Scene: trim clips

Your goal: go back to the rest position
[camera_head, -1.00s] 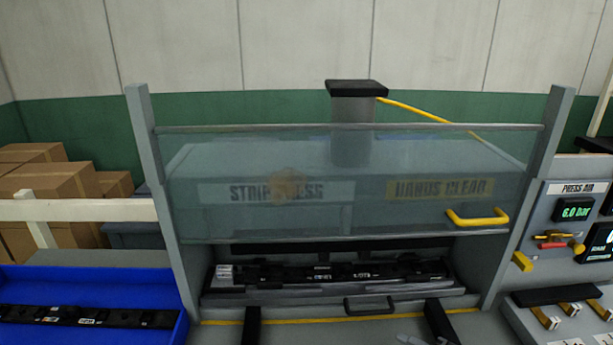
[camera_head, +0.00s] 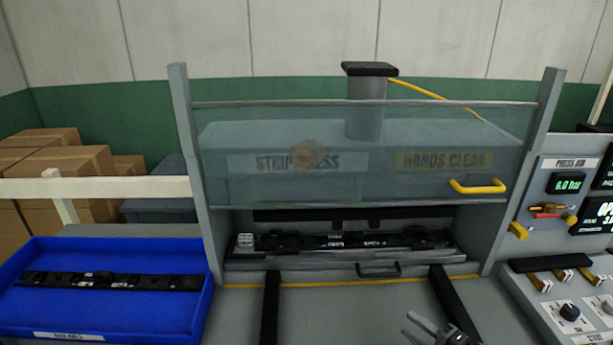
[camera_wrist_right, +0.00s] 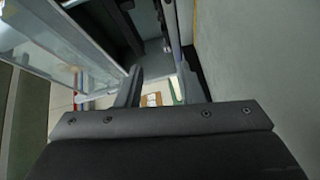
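My right gripper (camera_head: 412,326) shows at the bottom edge of the head view, right of centre, in front of the strip press. Its grey fingers are apart and nothing is between them. In the right wrist view the two fingers (camera_wrist_right: 159,76) also stand apart with an empty gap. My left gripper is in neither view.
The press guard (camera_head: 350,180), clear with a yellow handle (camera_head: 478,186), is partly raised. A black strip (camera_head: 345,241) lies in the press below it. A blue bin (camera_head: 60,252) with a black strip (camera_head: 110,281) stands at left. A control panel (camera_head: 565,215) is at right.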

